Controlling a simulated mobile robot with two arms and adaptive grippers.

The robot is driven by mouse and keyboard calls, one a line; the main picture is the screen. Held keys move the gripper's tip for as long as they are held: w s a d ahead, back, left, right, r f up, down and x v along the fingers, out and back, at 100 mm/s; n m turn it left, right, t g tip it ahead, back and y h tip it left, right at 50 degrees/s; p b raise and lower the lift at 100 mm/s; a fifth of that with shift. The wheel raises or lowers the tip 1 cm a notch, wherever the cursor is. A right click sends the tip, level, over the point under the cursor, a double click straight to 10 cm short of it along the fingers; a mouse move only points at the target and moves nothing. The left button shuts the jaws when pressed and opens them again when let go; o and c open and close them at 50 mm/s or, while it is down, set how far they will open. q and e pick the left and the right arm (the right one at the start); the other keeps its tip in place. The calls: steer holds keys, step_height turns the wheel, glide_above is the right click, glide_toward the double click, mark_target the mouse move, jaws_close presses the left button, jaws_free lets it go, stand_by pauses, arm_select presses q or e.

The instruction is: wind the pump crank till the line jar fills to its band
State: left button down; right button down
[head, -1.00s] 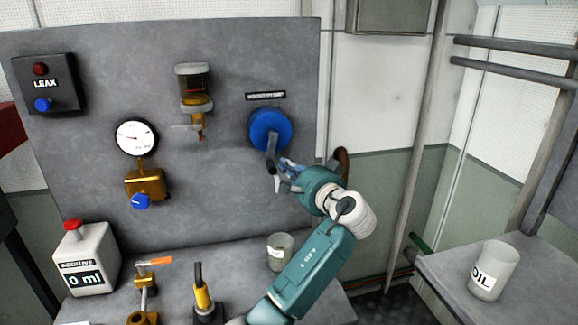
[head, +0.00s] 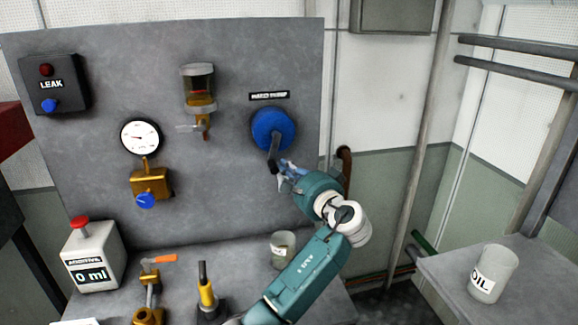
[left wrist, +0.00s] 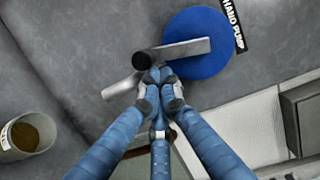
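The hand pump is a blue disc (head: 273,130) on the grey panel, under a HAND PUMP label. Its grey crank (head: 273,153) points downward in the head view. My left gripper (head: 284,172) is at the crank's lower end. In the left wrist view its blue fingers (left wrist: 161,76) are drawn together at the crank's grey handle (left wrist: 122,87), partly hiding it. The line jar (head: 199,88) is a clear cup with grey caps, left of the pump. Amber liquid shows in its lower part, near a thin red band. My right gripper is not in view.
A gauge (head: 141,136), brass valve (head: 150,185) and LEAK box (head: 55,83) are on the panel. An additive can (head: 94,255), levers (head: 206,291) and a small cup (head: 282,250) stand on the bench below. An OIL jar (head: 493,274) stands on the right-hand bench.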

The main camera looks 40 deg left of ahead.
arm_select(q)
steer(key=shift+s+a+r+m+t+y+p, duration=0.3)
steer(key=shift+s+a+m+p, duration=0.35)
steer(key=shift+m+p, duration=0.9)
steer(key=shift+s+a+r+m+t+y+p, duration=0.1)
steer(key=shift+s+a+m+t+y+p, duration=0.35)
steer(key=shift+m+p, duration=1.05)
steer(key=shift+s+a+r+m+t+y+p, duration=0.1)
steer(key=shift+s+a+r+m+t+p, duration=0.15)
steer(key=shift+s+a+m+p, duration=1.1)
steer(key=shift+w+d+m, duration=0.4)
steer(key=shift+d+m, duration=0.2)
steer(key=shift+d, duration=0.1)
steer(key=v, duration=1.2)
